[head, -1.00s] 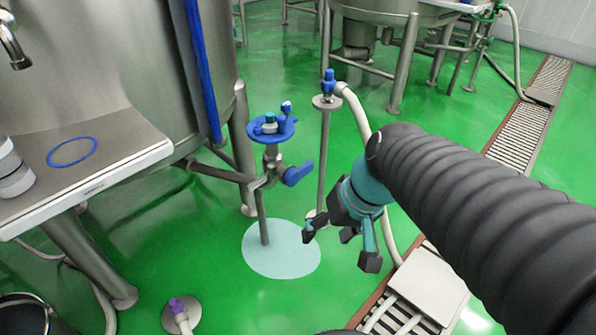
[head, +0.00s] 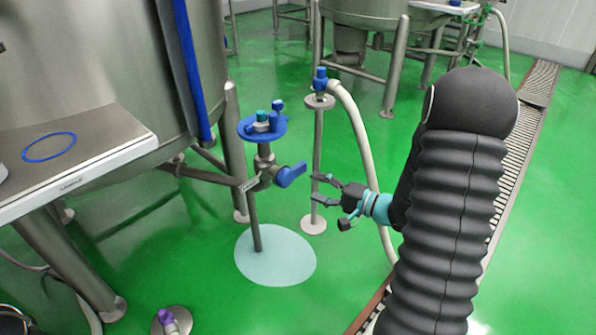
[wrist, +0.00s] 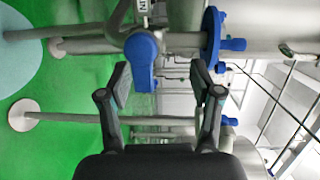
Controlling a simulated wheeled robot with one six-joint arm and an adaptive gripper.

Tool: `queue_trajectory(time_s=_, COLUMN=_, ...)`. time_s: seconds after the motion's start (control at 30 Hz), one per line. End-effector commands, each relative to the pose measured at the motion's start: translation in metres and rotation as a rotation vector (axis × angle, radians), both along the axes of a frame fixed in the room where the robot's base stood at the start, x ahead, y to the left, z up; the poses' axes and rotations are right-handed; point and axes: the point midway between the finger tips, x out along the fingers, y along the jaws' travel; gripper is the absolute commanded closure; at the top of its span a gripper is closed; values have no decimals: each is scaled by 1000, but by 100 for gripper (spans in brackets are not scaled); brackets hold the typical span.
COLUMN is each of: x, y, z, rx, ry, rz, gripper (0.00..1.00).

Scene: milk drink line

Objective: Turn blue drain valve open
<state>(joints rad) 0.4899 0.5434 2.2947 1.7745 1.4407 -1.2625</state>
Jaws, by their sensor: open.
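The blue drain valve handle (head: 291,174) sits on the side of a steel pipe fitting below a round blue plate (head: 262,128), beside the large tank. In the wrist view the blue handle (wrist: 144,58) is just beyond my fingertips, a little left of the middle between them. My gripper (head: 328,189) is open and empty, to the right of the handle and slightly lower in the head view, apart from it. Both fingers of my gripper (wrist: 157,80) show in the wrist view, spread to either side of the handle.
A hose stand with a blue-topped fitting (head: 320,80) and pale hose (head: 360,140) stands behind my gripper. A steel tank (head: 100,60) and a shelf with a blue ring (head: 49,147) are at left. A pale round patch (head: 275,262) lies on the green floor.

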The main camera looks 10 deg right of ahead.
Motion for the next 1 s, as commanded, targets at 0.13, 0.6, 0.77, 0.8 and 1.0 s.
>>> queue_trajectory(time_s=0.13, x=17, y=-35, z=-31, rx=31, ry=-32, rz=-142, gripper=35)
queue_trajectory(time_s=0.6, x=54, y=-32, z=-44, rx=34, ry=-56, rz=-217, gripper=35)
queue_trajectory(time_s=0.77, x=78, y=-14, z=-44, rx=35, ry=-56, rz=-216, gripper=35)
queue_trajectory(time_s=0.8, x=84, y=-9, z=-44, rx=35, ry=-55, rz=-215, gripper=35)
queue_trajectory(time_s=1.0, x=112, y=11, z=-44, rx=35, ry=-55, rz=-216, gripper=35)
